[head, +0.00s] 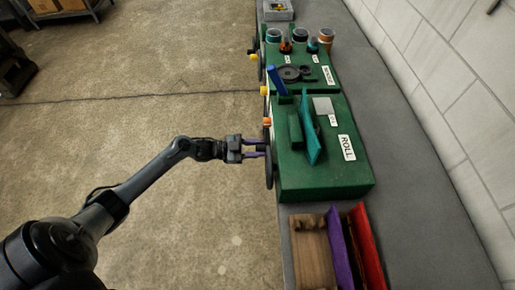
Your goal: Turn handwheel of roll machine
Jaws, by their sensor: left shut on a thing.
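The roll machine (310,172) is a green box labelled ROLL on the grey bench, with an upright teal sheet (310,135) on top. Its dark handwheel (269,168) is on the left side, seen nearly edge-on. My left gripper (262,148) reaches in from the left, its fingers pointing right at the upper part of the handwheel. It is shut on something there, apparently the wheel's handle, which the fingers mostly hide. My right gripper is not in view.
Another green machine (325,75) with several jars on top stands behind the roll machine. A wooden block (311,250) and purple and red sheets (365,245) sit at the bench's near end. A white block wall (450,90) runs along the right. The floor at left is open.

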